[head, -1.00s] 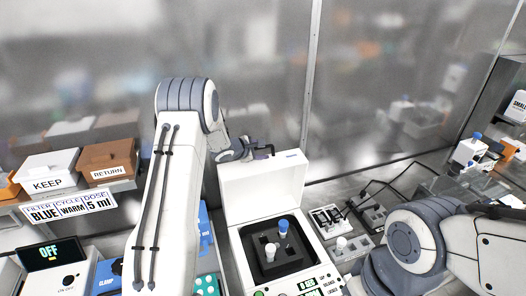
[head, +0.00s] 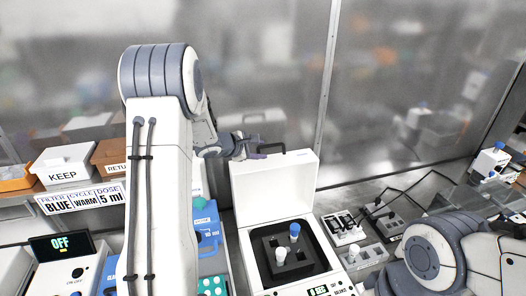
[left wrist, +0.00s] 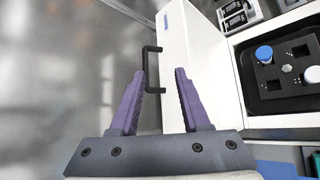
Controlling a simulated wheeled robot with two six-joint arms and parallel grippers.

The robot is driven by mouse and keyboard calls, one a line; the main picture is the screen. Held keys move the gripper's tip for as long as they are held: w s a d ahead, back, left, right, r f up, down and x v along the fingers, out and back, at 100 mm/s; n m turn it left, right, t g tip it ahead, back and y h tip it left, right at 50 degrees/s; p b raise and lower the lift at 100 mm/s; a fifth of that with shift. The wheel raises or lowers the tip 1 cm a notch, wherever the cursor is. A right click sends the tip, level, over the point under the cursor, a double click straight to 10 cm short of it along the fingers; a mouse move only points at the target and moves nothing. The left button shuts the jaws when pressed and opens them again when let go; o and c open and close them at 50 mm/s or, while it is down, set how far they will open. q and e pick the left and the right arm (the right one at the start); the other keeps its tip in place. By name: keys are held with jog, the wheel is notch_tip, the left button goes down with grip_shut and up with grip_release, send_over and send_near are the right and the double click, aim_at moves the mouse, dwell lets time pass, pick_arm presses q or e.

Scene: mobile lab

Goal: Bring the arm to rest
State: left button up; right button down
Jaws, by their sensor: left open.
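My left gripper (head: 256,151) is open and appears empty, near the top left of the raised white lid (head: 275,190). In the left wrist view its two purple fingers (left wrist: 160,78) are spread apart. The lid's black handle (left wrist: 152,85) shows between them in the picture; I cannot tell how far beyond the fingertips it is. My left arm (head: 160,180) stands upright left of the white machine. Part of my right arm (head: 430,258) shows at the lower right; its gripper is out of view.
The open machine has a dark well (head: 262,262) with a blue-capped vial (head: 294,232) and a white-capped one (head: 280,254). KEEP (head: 62,165) and RETURN (head: 110,157) boxes stand at the left. A small rack (head: 343,229) and cables lie at the right. A glassy wall rises behind.

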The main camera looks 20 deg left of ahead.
dwell(0.4)
pick_arm(q)
jog(key=s+d+f+m+g+y+b, duration=0.1)
jog(key=s+d+f+m+g+b, duration=0.15)
jog(key=s+d+m+b, duration=0.5)
jog(key=s+d+f+m+g+y+b, duration=0.1)
jog(key=s+d+f+m+y+b, duration=0.2)
jog(key=d+m, duration=0.6)
jog(key=s+d+f+m+g+b, duration=0.2)
jog(key=s+d+f+m, duration=0.1)
jog(key=s, duration=0.6)
jog(key=s+d+f+m+g+h+b, duration=0.1)
jog(key=s+d+f+m+g+b, duration=0.1)
jog(key=s+m, duration=0.4)
jog(key=s+d+f+m+g+b, duration=0.2)
jog(key=s+d+f+m+g, duration=0.1)
jog(key=s, duration=1.1)
notch_tip(320, 180, down, 2)
jog(key=d+m, duration=0.1)
jog(key=d, duration=0.2)
jog(key=shift+g+h+b, duration=0.35)
jog(key=shift+h, duration=0.05)
